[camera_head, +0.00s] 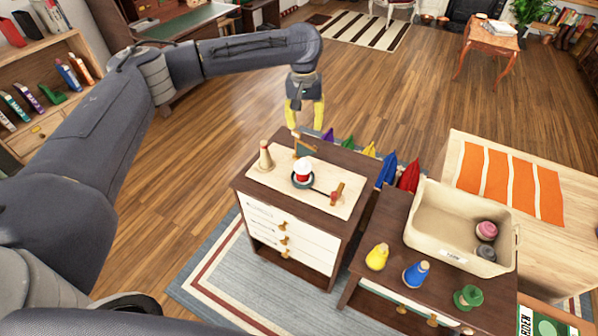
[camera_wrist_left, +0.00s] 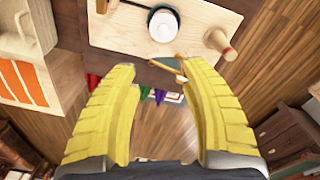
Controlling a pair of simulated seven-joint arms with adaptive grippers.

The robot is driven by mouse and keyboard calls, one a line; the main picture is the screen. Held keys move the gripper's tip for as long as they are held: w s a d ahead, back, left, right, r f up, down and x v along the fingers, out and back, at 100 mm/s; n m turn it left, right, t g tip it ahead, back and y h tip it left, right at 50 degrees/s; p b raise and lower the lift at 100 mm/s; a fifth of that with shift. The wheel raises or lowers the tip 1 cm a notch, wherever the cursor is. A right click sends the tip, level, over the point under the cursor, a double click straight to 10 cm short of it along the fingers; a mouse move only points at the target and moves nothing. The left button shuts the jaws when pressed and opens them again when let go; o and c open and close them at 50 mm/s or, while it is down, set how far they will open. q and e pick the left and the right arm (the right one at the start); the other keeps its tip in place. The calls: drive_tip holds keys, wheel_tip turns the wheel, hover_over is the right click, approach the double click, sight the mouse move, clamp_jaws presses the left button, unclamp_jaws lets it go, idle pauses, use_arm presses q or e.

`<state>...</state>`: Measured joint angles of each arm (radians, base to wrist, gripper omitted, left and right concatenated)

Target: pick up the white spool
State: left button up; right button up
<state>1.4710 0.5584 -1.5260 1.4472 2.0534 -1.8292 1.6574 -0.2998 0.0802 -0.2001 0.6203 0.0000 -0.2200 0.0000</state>
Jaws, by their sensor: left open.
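A white spool (camera_head: 303,167) with red on its side stands on a small dark round dish (camera_head: 312,187) on the left cabinet's cream mat. From above, the white spool (camera_wrist_left: 163,26) shows as a white disc in the left wrist view. My left gripper (camera_head: 304,122) has yellow fingers, open and empty. It hangs above and beyond the cabinet's far edge, apart from the spool. The fingers (camera_wrist_left: 160,75) are spread in the left wrist view. My right gripper is not in view.
The right cabinet holds yellow (camera_head: 377,257), blue (camera_head: 415,273) and green (camera_head: 467,297) pieces and a cream bin (camera_head: 440,240).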

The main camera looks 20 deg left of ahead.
use_arm(q)
approach(303, 160)
drive_tip(key=f, duration=0.6)
drive_tip(key=shift+d, duration=0.25)
drive_tip(key=shift+w+a+f, duration=0.1)
drive_tip(key=shift+f, duration=1.2)
drive_tip(key=shift+w+a+f, duration=0.1)
drive_tip(key=shift+f, duration=1.25)
clamp_jaws()
